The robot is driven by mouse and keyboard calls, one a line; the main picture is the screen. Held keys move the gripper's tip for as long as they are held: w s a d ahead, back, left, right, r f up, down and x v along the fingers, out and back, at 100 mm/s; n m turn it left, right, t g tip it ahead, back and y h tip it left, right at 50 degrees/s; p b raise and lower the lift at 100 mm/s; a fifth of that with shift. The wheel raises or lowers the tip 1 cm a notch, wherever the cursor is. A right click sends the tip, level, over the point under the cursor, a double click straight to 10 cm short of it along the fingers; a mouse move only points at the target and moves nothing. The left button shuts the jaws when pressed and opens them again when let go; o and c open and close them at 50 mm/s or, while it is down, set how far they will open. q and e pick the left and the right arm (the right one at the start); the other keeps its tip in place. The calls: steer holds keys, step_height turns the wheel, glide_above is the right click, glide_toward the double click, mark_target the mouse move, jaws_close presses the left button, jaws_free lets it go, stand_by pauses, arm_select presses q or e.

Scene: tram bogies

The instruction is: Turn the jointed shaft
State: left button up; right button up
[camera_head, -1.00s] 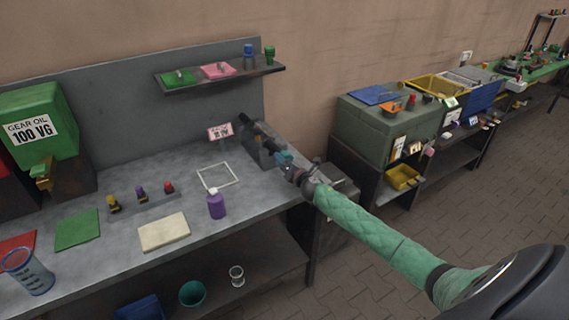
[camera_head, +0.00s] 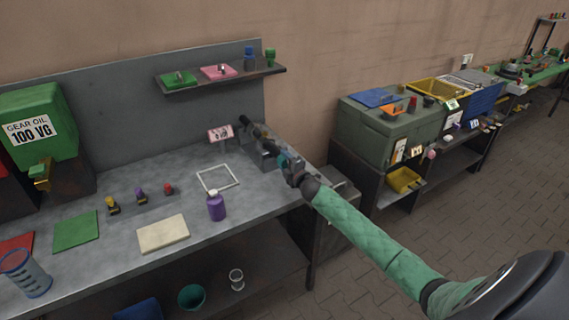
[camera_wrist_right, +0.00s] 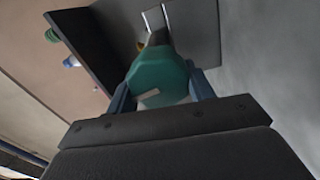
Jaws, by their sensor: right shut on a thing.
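The jointed shaft (camera_head: 258,136) is a dark bar on a grey stand at the bench's right rear end. A teal many-sided knob (camera_wrist_right: 157,76) is at its near end. My right gripper (camera_head: 286,163) reaches it from the right. In the right wrist view the blue fingers of the gripper (camera_wrist_right: 160,92) are on both sides of the knob, shut on it. The knob's face has a pale mark. The wrist hides part of the shaft in the head view. My left gripper is not in view.
A small sign (camera_head: 220,134) stands left of the shaft. A white square frame (camera_head: 218,178) and a purple bottle (camera_head: 216,207) are on the bench nearby. A shelf (camera_head: 222,76) hangs above. A green-grey cabinet (camera_head: 388,128) stands to the right.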

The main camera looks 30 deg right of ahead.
steer(key=shift+m, duration=0.9)
steer(key=o, duration=0.7)
steer(key=shift+o, duration=1.4)
steer(key=shift+d, duration=0.1)
steer(key=shift+s, duration=0.15)
steer(key=shift+s+f, duration=0.15)
steer(key=shift+s, duration=0.15)
steer(key=s+b, duration=0.2)
steer(key=s, duration=0.3)
steer(key=shift+s+b, duration=0.15)
steer(key=shift+b, duration=0.15)
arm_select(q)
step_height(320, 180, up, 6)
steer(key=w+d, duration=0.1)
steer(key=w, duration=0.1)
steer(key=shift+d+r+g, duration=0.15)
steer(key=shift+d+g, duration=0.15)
arm_select(e)
steer(key=shift+s, duration=0.85)
